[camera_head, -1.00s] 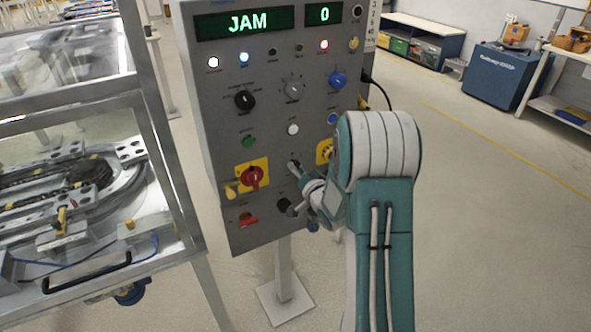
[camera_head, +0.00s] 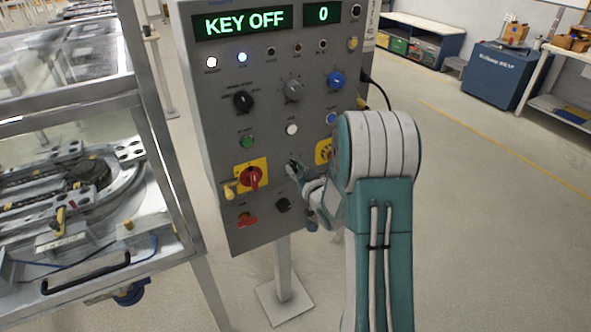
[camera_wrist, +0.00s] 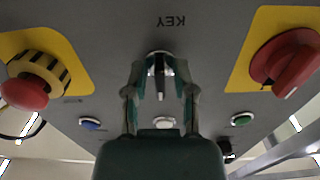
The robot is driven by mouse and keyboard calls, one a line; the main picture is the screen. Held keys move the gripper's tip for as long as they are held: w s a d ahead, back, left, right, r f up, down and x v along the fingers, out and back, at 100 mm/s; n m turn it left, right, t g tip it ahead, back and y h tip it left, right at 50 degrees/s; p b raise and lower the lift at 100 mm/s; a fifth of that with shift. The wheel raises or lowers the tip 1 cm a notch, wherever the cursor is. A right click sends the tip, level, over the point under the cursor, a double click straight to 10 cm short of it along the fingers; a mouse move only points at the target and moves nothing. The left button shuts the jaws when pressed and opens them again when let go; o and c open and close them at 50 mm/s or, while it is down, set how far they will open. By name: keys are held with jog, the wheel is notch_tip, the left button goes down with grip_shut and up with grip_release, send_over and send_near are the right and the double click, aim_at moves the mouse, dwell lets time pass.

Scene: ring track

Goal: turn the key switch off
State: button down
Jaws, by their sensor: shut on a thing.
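The key switch (camera_wrist: 160,66) sits under the upside-down KEY label in the wrist view, a dark key in a round pale collar. My gripper (camera_wrist: 160,88) has its two fingers on either side of the key and is shut on it. The display (camera_head: 243,23) on the grey panel (camera_head: 215,125) reads KEY OFF, with 0 in the smaller window.
Close by are the red rotary switch (camera_head: 252,177) on a yellow plate and a red emergency button (camera_wrist: 27,91) on another yellow plate. Lamps, knobs and buttons fill the panel above. A glazed metal-framed machine (camera_head: 160,150) stands left. The floor at right is open.

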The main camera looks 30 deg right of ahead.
jog(key=shift+r, duration=0.1)
dwell(0.4)
jog(key=c, duration=0.7)
grip_release()
jog(key=shift+c, duration=0.2)
jog(key=shift+s, duration=0.1)
jog(key=s, duration=1.2)
jog(key=shift+d, duration=0.25)
jog(key=shift+w, duration=0.1)
